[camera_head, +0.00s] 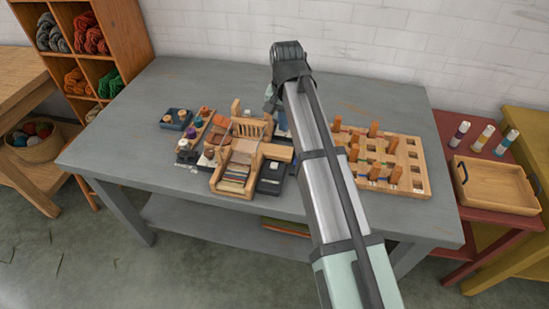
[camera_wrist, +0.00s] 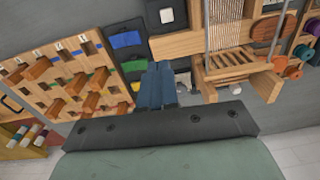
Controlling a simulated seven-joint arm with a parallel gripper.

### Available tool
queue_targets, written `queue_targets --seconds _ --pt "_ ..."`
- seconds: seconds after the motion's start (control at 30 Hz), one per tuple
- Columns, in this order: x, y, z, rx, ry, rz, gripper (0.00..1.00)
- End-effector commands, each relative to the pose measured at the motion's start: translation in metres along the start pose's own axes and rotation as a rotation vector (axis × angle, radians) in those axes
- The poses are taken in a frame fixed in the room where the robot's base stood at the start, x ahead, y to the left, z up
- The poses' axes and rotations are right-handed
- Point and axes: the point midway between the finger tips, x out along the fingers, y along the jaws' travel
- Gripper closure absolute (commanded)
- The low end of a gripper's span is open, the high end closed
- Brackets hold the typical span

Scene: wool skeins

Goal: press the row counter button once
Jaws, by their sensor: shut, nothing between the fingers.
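A dark box (camera_head: 271,178) with a pale square on top stands at the front of the table, just right of the small loom. It looks like the row counter. In the wrist view the same box (camera_wrist: 177,20) shows at the top edge, partly cut off, with its pale square facing up. My gripper (camera_wrist: 162,70) is shut and empty, its blue fingers side by side. In the wrist view the fingertips are below the box, apart from it, between loom and peg board. In the head view my arm hides most of the gripper.
The wooden loom (camera_head: 236,166) stands close beside the box. A peg board (camera_head: 407,160) with upright pegs lies to the right. Small spools (camera_head: 204,112) and trays crowd the left. The table (camera_head: 130,130) is bare at its far left.

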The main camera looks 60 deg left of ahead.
Motion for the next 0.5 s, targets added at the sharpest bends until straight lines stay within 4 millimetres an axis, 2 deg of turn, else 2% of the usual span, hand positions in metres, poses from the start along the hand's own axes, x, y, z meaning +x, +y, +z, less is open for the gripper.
queue_targets --seconds 0.1,0.2,0.5 --pt "-0.004 -0.013 0.016 -0.030 -0.023 0.010 1.00" --pt "-0.005 -0.019 0.022 -0.042 -0.033 0.015 1.00" --pt "-0.006 -0.021 0.025 -0.047 -0.038 0.017 1.00"
